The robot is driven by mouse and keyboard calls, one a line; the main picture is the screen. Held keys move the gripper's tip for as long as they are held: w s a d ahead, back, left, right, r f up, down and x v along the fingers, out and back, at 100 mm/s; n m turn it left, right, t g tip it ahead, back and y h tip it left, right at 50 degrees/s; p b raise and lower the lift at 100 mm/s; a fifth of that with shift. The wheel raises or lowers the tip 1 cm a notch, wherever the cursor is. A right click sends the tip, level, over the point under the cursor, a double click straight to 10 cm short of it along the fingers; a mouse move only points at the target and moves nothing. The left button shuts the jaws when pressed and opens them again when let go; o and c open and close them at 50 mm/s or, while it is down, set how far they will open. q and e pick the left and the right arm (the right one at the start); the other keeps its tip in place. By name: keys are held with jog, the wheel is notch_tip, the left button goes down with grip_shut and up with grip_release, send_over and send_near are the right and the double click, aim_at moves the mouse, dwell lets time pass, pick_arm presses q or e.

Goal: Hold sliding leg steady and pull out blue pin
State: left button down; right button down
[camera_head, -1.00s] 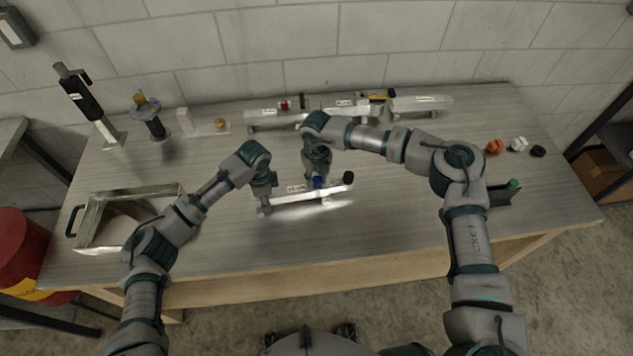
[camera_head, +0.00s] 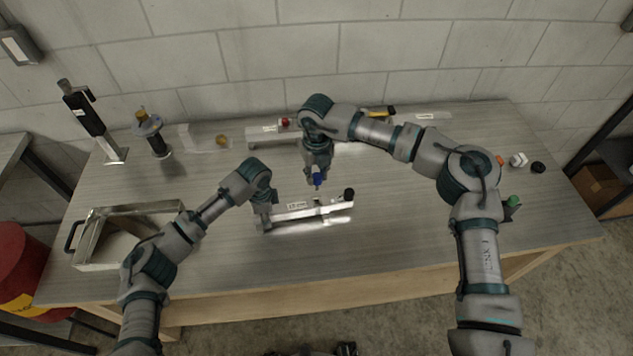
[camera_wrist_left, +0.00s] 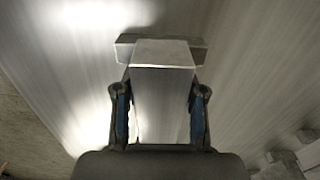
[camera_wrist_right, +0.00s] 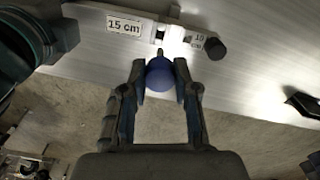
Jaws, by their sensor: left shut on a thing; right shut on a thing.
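The sliding leg (camera_head: 300,214) is a silver bar lying on the table, with a white label and a black knob (camera_head: 349,193) at its right end. My left gripper (camera_head: 264,216) is shut on its left end; in the left wrist view the fingers (camera_wrist_left: 160,110) flank the square silver tube (camera_wrist_left: 163,85). My right gripper (camera_head: 317,170) is shut on the blue pin (camera_head: 318,180), above the bar. In the right wrist view the blue ball head (camera_wrist_right: 160,73) sits between the fingertips (camera_wrist_right: 163,85), and the bar (camera_wrist_right: 120,25) with its "15 cm" label lies beyond, apart from the pin.
A silver open tray (camera_head: 85,235) stands at the left front. Upright tools (camera_head: 90,120) and (camera_head: 150,134) a black-and-gold post stand at the back left. Orange, white and black knobs (camera_head: 518,159) are at the right. The table's centre front is clear.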

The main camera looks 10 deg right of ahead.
pick_arm(q)
jog(key=c, duration=0.6)
grip_release()
notch_tip(320, 180, up, 12)
jog(key=shift+w+f, duration=0.1)
